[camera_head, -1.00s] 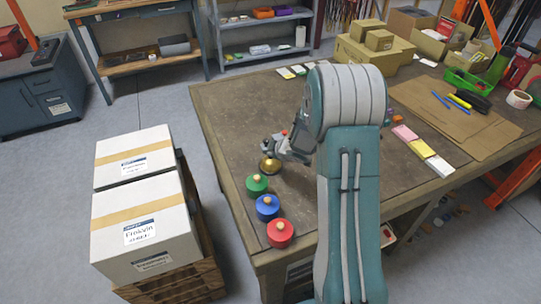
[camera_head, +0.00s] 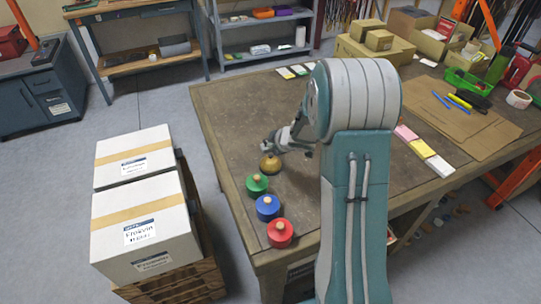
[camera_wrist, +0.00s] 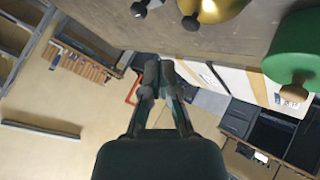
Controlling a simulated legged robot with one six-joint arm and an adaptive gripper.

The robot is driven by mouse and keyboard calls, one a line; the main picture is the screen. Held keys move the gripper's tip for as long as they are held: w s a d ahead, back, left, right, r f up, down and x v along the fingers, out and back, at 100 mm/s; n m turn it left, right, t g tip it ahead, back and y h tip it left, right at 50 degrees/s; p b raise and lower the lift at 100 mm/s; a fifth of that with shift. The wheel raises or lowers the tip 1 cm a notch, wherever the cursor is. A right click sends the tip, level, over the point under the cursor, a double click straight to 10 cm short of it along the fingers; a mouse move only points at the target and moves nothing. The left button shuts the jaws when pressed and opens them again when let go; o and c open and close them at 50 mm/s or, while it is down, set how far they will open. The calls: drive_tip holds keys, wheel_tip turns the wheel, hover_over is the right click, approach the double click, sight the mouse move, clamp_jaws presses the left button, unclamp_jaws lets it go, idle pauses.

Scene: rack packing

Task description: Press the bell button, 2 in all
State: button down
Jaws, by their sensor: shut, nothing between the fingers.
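The brass dome bell (camera_head: 270,166) stands on the workbench near its left edge, with a small knob on top. In the wrist view its shiny dome (camera_wrist: 222,8) is cut off by the top edge. My gripper (camera_head: 267,146) is just behind and above the bell, apart from it as far as I can see. In the wrist view the fingers (camera_wrist: 160,75) are together and empty. My arm hides part of the bench.
Green (camera_head: 257,184), blue (camera_head: 267,207) and red (camera_head: 280,233) round buttons stand in a row in front of the bell. The green one also shows in the wrist view (camera_wrist: 296,48). White boxes (camera_head: 140,210) stand left of the workbench (camera_head: 235,120). Cardboard boxes are at the back right.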

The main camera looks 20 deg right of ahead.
drive_tip(key=shift+r, duration=1.35)
idle(1.0)
